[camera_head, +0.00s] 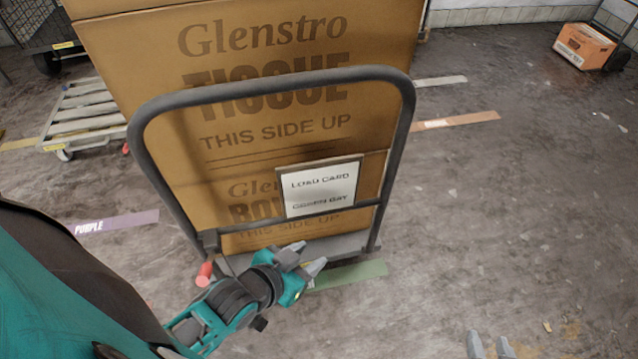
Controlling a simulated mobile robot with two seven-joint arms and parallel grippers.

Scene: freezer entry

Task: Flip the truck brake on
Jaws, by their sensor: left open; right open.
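The platform truck has a dark tubular handle (270,84) and carries large cardboard boxes (265,110). A load card (319,188) reading "GREEN BAY" hangs on the handle frame. A red-tipped lever (205,270), likely the brake, sits at the handle's lower left; its on or off position cannot be told. My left gripper (307,257) is open and empty, low in front of the truck's deck edge, to the right of the red tip and apart from it. My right gripper (490,345) is open and empty at the bottom edge, with only its fingertips showing.
A green floor strip (348,275) lies by the truck, a purple strip (115,222) to its left and an orange strip (460,120) to its right. Another flat cart (85,115) stands at left. A cardboard box (583,45) sits at upper right.

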